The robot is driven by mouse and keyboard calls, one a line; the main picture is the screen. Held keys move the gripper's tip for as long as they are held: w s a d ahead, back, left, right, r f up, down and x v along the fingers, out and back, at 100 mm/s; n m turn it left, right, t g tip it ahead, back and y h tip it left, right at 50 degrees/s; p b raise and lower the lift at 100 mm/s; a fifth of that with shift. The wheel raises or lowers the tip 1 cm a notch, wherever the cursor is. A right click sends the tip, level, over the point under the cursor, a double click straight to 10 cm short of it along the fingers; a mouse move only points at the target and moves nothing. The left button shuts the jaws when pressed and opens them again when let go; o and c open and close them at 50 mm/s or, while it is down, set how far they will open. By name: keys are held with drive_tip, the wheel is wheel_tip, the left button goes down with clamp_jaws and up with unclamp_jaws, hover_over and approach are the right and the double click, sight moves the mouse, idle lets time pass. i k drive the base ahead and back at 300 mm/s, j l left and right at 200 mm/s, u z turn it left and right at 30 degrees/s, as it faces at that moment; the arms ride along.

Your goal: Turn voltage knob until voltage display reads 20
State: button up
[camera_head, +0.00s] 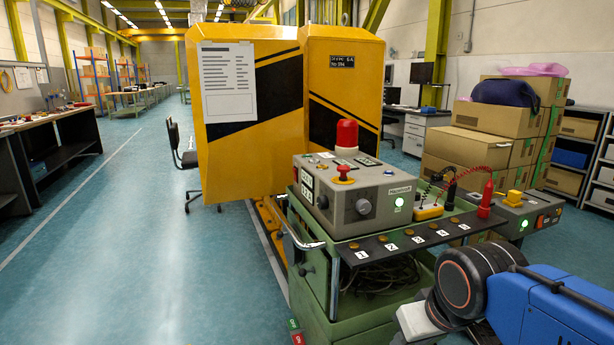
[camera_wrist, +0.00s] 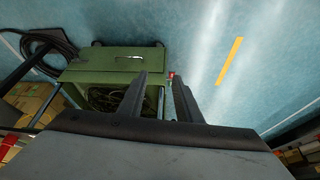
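A grey control box (camera_head: 365,190) stands on a green cart in the head view. The control box does not clearly show in the wrist view.
The green cart (camera_head: 345,325) has a numbered dark strip (camera_head: 415,238) and cables below it. A red beacon (camera_head: 347,134) and red mushroom button (camera_head: 344,172) top the box. A yellow multimeter (camera_head: 429,212) and red probe (camera_head: 486,200) are to the right. Open floor (camera_head: 190,270) lies left.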

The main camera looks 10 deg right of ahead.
sight(322, 202)
drive_tip(key=i+j+z, duration=0.2)
drive_tip(key=j, duration=0.25)
drive_tip(key=i+j+z, duration=0.15)
drive_tip(key=j, duration=0.3)
drive_tip(key=j+z, duration=0.2)
drive_tip(key=j, duration=0.3)
drive_tip(key=i+j+z, duration=0.15)
drive_tip(key=j, duration=0.35)
drive_tip(key=i, duration=0.4)
